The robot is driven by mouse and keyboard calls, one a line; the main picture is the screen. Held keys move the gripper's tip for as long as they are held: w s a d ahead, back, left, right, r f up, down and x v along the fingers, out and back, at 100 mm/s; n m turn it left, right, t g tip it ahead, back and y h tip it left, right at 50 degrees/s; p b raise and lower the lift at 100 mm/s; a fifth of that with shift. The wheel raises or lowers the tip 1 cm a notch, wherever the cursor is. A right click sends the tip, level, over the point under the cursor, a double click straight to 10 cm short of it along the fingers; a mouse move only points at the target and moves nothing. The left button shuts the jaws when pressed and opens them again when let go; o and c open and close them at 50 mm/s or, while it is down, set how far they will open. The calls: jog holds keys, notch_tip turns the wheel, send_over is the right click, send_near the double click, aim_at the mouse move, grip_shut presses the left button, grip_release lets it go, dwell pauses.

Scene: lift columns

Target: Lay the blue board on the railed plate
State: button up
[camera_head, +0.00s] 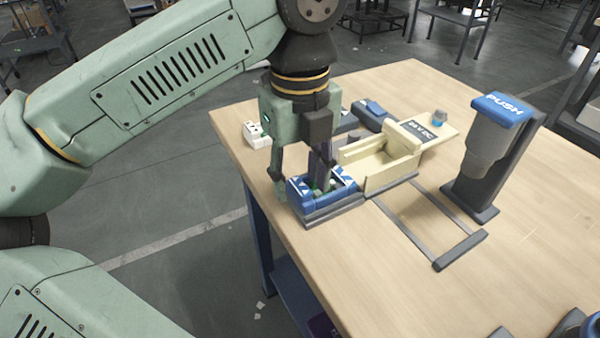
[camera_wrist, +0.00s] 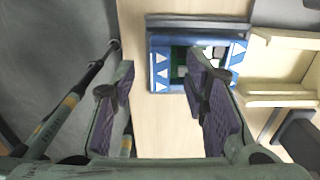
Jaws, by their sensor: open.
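A blue piece with white triangles and a green centre (camera_head: 335,188), which I take as the blue board, sits on a dark grey base (camera_head: 335,213) near the table's left edge. It also shows in the wrist view (camera_wrist: 160,64), partly covered by a finger. My gripper (camera_head: 300,182) is open and points down at the blue piece, partly hiding it; contact cannot be told. In the wrist view the fingers (camera_wrist: 165,85) are spread with nothing held between them. A cream walled tray (camera_head: 372,166) is just right of the blue piece; I cannot tell whether it is the railed plate.
Two dark rails with an end bar (camera_head: 460,250) run from the cream tray across the table. The table's front right is mostly clear.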

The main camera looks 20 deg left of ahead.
jog(key=o, duration=0.3)
jog(key=shift+r+p, duration=2.1)
jog(key=shift+r, duration=0.95)
